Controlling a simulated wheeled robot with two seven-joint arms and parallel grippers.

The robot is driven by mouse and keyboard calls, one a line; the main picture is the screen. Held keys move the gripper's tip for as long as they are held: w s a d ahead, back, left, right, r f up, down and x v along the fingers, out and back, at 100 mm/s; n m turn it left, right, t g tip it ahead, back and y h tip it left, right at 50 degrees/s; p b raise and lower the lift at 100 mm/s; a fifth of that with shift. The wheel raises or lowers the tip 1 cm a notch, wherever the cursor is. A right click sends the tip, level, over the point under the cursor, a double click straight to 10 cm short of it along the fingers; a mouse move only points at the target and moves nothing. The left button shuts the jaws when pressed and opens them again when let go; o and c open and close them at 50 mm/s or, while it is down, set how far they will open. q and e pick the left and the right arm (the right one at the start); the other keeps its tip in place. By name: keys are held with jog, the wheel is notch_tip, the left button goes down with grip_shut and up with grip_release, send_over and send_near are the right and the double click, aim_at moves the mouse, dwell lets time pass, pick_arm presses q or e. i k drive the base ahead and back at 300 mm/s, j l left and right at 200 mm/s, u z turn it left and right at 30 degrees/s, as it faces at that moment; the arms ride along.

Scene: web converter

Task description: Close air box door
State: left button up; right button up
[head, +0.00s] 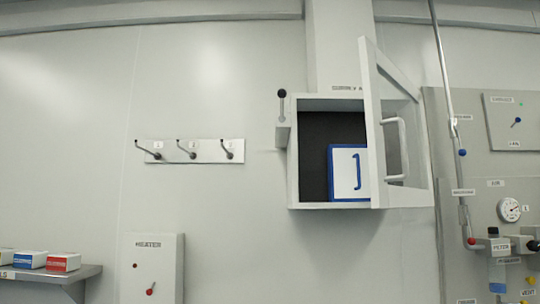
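The air box (293,185) is a light grey wall box with a dark inside, at the right of centre in the head view. Its door (371,130) stands open, swung out on the right side, with a window in its frame. A white handle (396,150) is on the door. A white panel with a blue frame and a blue handle (346,172) is inside the box, partly hidden by the door. A black-knobbed lever (282,105) is at the box's left side. Neither of my grippers shows.
A rack with several hooks (205,152) is on the wall to the left. A heater box (152,268) is below it. A shelf (75,272) with small boxes is at lower left. A pipe (447,120), a gauge (509,210) and valves are at right.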

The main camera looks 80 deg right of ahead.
aim_at(383, 195)
jog(key=z, duration=3.6)
